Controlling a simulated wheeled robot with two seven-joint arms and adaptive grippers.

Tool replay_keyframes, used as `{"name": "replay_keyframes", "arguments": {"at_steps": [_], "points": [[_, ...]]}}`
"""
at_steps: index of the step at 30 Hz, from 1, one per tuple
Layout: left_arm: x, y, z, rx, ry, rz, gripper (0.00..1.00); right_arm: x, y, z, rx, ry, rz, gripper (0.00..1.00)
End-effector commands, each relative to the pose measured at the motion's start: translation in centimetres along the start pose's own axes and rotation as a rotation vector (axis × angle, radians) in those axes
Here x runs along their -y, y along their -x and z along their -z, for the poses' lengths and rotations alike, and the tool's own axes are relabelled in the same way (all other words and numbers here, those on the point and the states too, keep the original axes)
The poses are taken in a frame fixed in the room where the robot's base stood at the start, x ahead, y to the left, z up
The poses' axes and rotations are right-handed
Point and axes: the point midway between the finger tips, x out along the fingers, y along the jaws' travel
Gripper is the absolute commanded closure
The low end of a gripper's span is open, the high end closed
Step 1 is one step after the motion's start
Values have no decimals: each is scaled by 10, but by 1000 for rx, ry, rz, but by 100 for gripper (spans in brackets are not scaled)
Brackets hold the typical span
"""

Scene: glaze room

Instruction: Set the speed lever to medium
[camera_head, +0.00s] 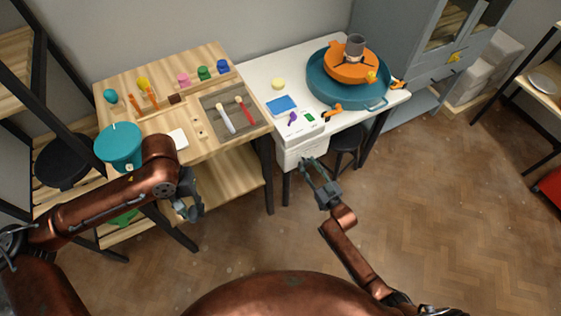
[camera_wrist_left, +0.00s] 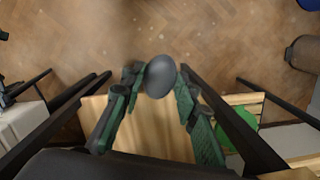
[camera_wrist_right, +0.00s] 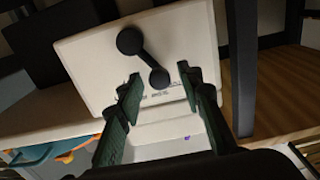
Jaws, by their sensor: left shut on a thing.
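In the right wrist view a black lever (camera_wrist_right: 146,60), a rod with a round knob at each end, sits on the face of a white box (camera_wrist_right: 85,50). Small printed marks by its lower knob are too blurred to read. My right gripper (camera_wrist_right: 158,82) is open, with the lower knob in line between its fingertips; I cannot tell if they touch it. In the head view this gripper (camera_head: 310,168) is by the white box (camera_head: 302,150) at the white table's front. My left gripper (camera_head: 190,210) is shut on a dark grey rounded thing (camera_wrist_left: 159,76).
The white table (camera_head: 262,72) bears a teal basin (camera_head: 325,92) with an orange wheel. A wooden workbench (camera_head: 205,62) with tools and small pots stands at left. A dark stool (camera_head: 347,137) is under the white table.

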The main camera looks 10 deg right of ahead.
Motion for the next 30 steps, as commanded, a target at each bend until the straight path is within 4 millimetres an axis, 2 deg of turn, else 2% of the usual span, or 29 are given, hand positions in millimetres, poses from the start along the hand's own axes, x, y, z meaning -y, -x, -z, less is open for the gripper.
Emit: {"name": "replay_keyframes", "arguments": {"at_steps": [4,14,27,30], "points": [[0,-4,1,3,0,0,91,0,-11,0,0,0,0,66],[0,-4,1,2,0,0,91,0,-13,0,0,0,0,67],[0,-4,1,3,0,0,91,0,-12,0,0,0,0,97],[0,-4,1,3,0,0,91,0,-12,0,0,0,0,100]]}}
